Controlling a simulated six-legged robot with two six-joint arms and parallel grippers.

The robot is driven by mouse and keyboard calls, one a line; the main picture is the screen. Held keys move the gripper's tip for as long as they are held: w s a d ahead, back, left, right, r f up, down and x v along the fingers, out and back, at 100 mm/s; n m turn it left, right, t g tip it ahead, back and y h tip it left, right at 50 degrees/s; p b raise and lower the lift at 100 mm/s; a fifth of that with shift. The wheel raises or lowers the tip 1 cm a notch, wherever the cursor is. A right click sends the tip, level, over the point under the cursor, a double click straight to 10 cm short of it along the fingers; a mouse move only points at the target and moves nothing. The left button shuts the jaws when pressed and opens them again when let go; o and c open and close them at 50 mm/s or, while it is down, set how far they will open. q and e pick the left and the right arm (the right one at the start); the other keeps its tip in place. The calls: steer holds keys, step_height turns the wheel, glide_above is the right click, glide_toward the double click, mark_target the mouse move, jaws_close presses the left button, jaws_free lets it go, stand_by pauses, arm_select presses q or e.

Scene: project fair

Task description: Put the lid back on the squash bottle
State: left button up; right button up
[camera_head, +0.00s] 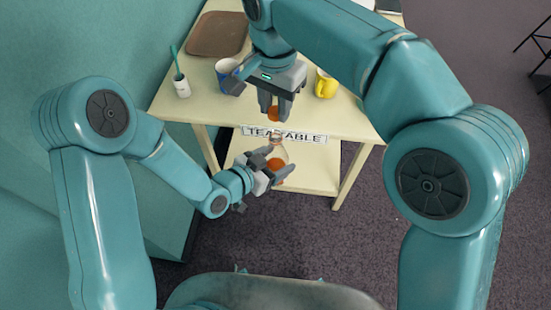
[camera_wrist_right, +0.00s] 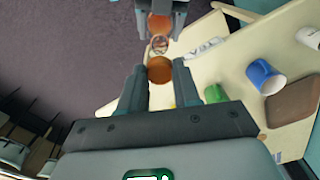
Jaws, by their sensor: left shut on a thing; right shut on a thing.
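My left gripper (camera_head: 270,165) is shut around the squash bottle (camera_head: 279,152), a clear bottle with orange liquid. It holds the bottle upright or nearly so in front of the table's near edge. My right gripper (camera_head: 274,112) points down above it, shut on the orange lid (camera_head: 273,114). In the right wrist view the lid (camera_wrist_right: 160,69) sits between the fingertips, with the bottle's open neck (camera_wrist_right: 159,44) just beyond it. The lid and the bottle are apart. Part of the bottle is hidden by the left gripper's fingers.
A lower shelf (camera_head: 314,170) lies below.

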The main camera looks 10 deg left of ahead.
arm_select(q)
steer(key=shift+w, duration=0.1)
arm_select(e)
steer(key=shift+w, duration=0.15)
steer(key=shift+f, duration=0.1)
steer(key=shift+f, duration=0.55)
step_height(320, 180, down, 2)
steer(key=shift+f, duration=0.35)
steer(key=shift+f, duration=0.1)
steer(key=shift+f, duration=0.8)
